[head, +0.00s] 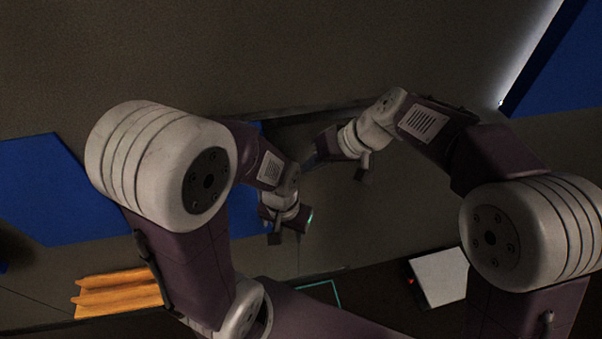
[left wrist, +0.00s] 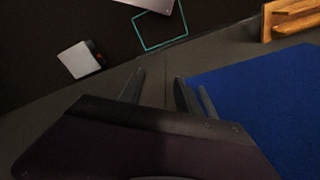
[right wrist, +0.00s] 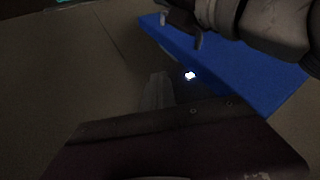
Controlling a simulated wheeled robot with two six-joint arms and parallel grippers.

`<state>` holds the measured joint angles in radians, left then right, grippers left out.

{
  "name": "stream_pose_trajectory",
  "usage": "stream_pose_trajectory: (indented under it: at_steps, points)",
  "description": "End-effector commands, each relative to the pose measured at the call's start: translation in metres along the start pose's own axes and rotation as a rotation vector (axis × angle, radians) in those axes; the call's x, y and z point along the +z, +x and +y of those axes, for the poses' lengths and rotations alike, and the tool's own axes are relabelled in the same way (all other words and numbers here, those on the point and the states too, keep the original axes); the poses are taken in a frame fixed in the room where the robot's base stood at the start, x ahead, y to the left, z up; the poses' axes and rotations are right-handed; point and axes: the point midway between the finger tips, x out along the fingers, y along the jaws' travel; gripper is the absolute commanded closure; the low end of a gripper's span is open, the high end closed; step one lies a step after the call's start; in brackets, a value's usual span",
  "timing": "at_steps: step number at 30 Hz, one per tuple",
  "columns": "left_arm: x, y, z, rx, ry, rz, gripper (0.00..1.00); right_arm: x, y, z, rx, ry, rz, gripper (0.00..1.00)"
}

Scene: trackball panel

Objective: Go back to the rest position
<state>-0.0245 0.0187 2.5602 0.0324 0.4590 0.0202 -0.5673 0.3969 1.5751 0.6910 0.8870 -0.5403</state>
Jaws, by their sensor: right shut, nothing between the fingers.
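My left gripper (head: 306,220) is the lower one in the head view, just below my right gripper (head: 312,161). In the left wrist view the two fingers of the left gripper (left wrist: 158,88) stand apart with nothing between them. In the right wrist view the fingers of the right gripper (right wrist: 158,90) are together and empty. Both grippers are near the middle of the head view, close to each other. Part of my left arm shows at the top of the right wrist view.
A blue panel (head: 60,190) is at the left, and it also shows in the left wrist view (left wrist: 260,95). Another blue panel (head: 560,75) is upper right. An orange ridged block (head: 115,292), a white square block (head: 440,275) and a teal outline (head: 337,290) are at the bottom. A bright spot (right wrist: 190,75) shows beside blue.

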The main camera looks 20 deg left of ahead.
Motion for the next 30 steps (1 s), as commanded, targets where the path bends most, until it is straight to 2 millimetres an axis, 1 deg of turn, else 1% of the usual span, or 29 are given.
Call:
stream_pose_trajectory:
  at_steps: [1, 4, 13, 14, 15, 17, 18, 20, 21, 23, 24, 26, 27, 30]
  points:
    - [0.000, 0.001, 0.000, 0.000, 0.000, 0.000, 0.60, 0.000, -0.005, 0.001, 0.001, 0.001, 0.002, 1.00]
    - [0.000, 0.001, 0.000, 0.000, 0.000, 0.000, 0.60, 0.000, -0.010, 0.001, 0.001, 0.002, 0.001, 1.00]
    - [0.000, 0.001, 0.000, 0.000, 0.000, 0.000, 0.60, 0.000, -0.011, 0.003, 0.003, 0.006, 0.002, 1.00]
    - [0.000, 0.001, 0.000, 0.000, 0.000, 0.000, 0.60, -0.001, -0.014, 0.007, 0.007, 0.013, 0.007, 1.00]
    - [0.000, 0.001, 0.000, 0.000, 0.000, 0.000, 0.60, -0.005, -0.021, 0.015, 0.018, 0.028, 0.025, 1.00]
    - [0.000, 0.001, 0.000, 0.000, 0.000, 0.000, 0.60, -0.010, -0.043, 0.035, 0.046, 0.063, 0.068, 1.00]
    - [0.000, 0.001, 0.000, 0.000, 0.000, 0.000, 0.60, 0.000, -0.058, 0.057, 0.075, 0.112, 0.078, 1.00]
    - [0.000, 0.001, 0.000, 0.000, 0.000, 0.000, 0.60, 0.032, -0.074, 0.091, 0.140, 0.180, 0.057, 1.00]
    - [0.000, 0.001, 0.000, 0.000, 0.000, 0.000, 0.60, 0.058, -0.082, 0.113, 0.190, 0.232, 0.037, 1.00]
    - [0.000, 0.001, 0.000, 0.000, 0.000, 0.000, 0.60, 0.101, -0.091, 0.142, 0.268, 0.318, 0.002, 1.00]
    - [0.000, 0.001, 0.000, 0.000, 0.000, 0.000, 0.60, 0.133, -0.097, 0.158, 0.320, 0.378, -0.024, 1.00]
    - [0.000, 0.001, 0.000, 0.000, 0.000, 0.000, 0.60, 0.182, -0.103, 0.175, 0.395, 0.464, -0.066, 1.00]
    - [0.000, 0.001, 0.000, 0.000, 0.000, 0.000, 0.60, 0.214, -0.105, 0.183, 0.441, 0.513, -0.096, 1.00]
    - [0.000, 0.001, 0.000, 0.000, 0.000, 0.000, 0.60, 0.281, -0.104, 0.189, 0.530, 0.602, -0.162, 1.00]
